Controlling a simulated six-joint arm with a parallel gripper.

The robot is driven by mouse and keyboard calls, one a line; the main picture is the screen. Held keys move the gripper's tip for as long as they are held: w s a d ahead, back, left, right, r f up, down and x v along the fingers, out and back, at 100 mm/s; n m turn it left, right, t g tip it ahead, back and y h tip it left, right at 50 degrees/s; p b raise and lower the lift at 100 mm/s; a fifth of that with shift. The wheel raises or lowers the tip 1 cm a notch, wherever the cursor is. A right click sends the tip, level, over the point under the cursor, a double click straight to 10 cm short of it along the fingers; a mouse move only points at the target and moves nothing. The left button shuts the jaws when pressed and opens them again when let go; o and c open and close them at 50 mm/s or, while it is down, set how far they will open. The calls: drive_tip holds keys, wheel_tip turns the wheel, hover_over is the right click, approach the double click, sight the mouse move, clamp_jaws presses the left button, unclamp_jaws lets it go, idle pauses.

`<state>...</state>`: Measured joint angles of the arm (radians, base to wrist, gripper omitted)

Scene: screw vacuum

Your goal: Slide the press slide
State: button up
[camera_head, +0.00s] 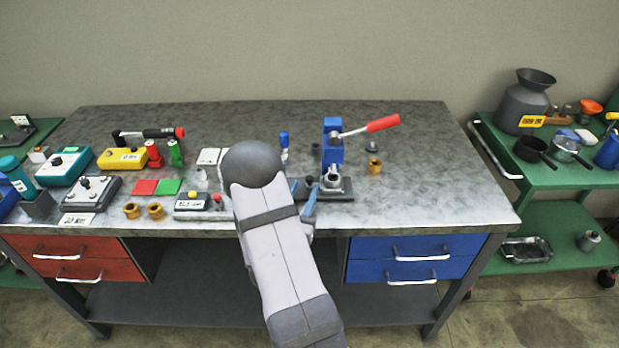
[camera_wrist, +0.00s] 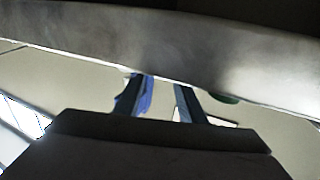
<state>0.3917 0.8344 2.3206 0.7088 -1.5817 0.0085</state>
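The press has a blue upright column (camera_head: 333,150), a dark base plate (camera_head: 342,193) and a lever with a red handle (camera_head: 382,123). It stands right of centre on the metal workbench. A round silver part (camera_head: 332,179) sits on the base below the column. A small dark knob (camera_head: 309,181) is at the left end of the base, likely part of the slide. My gripper (camera_head: 304,196) is at this left end, its two blue-grey fingers apart. The fingers also show apart in the wrist view (camera_wrist: 158,98). I cannot tell whether they touch the knob.
Left on the bench (camera_head: 400,222) are a yellow box (camera_head: 122,159), a teal box (camera_head: 62,167), red and green squares, and brass rings. A small blue-topped tool (camera_head: 284,146) stands behind my gripper. A brass piece (camera_head: 375,166) is right of the press; the bench's right end is clear.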

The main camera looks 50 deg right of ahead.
sight(308, 181)
drive_tip(key=shift+p+x, duration=0.65)
drive_tip(key=shift+x, duration=2.3)
drive_tip(key=shift+a, duration=0.1)
clamp_jaws()
